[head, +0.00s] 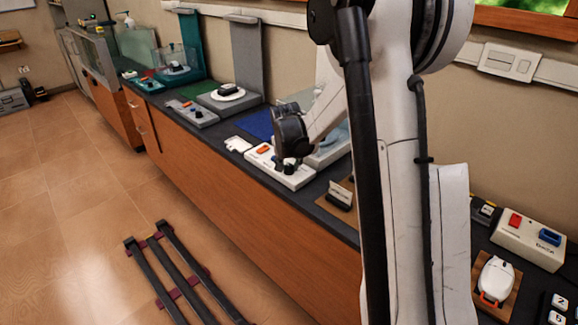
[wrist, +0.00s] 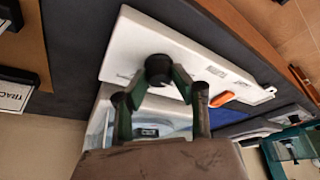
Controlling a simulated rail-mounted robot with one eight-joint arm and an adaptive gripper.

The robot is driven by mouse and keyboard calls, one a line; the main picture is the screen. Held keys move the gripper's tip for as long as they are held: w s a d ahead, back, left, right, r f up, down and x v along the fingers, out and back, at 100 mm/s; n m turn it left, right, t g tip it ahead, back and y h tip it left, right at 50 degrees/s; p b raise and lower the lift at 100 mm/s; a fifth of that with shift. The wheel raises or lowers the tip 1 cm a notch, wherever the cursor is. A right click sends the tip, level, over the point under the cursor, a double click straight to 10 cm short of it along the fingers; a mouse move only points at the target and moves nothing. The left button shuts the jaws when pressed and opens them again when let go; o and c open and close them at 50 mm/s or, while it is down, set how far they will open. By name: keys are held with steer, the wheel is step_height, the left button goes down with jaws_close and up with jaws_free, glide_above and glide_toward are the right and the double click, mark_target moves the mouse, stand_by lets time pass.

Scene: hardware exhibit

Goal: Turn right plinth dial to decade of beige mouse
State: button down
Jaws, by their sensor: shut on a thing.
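My gripper (head: 290,140) reaches down to a white control panel (head: 292,182) on the dark counter. In the wrist view its fingers (wrist: 158,82) close around a round black dial (wrist: 158,66) on the white panel (wrist: 127,40). Beside the dial are small labels and an orange switch (wrist: 222,98), too small to read. A pale, off-white mouse (head: 495,274) lies on a brown board at the lower right of the head view. Which decade the dial marks cannot be told. Part of the display behind the panel is hidden by my arm.
A beige box (head: 528,240) with red and blue switches stands behind the mouse. A small card stand (head: 341,194) is right of the panel. More exhibits, with a grey panel (head: 191,113) and a teal one, line the counter to the left. The floor in front is partly clear.

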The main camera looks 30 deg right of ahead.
steer(key=m+h+b, duration=0.1)
steer(key=m, duration=0.2)
steer(key=shift+a+m+g, duration=0.1)
steer(key=shift+m+g, duration=0.2)
steer(key=shift+g, duration=0.1)
steer(key=shift+m+g+h+b, duration=0.3)
steer(key=shift+m+g+b, duration=0.2)
steer(key=shift+m, duration=1)
steer(key=c, duration=1.5)
jaws_free()
steer(key=shift+o, duration=0.2)
steer(key=v, duration=1.2)
steer(key=shift+w, duration=0.15)
steer(key=shift+a, duration=0.1)
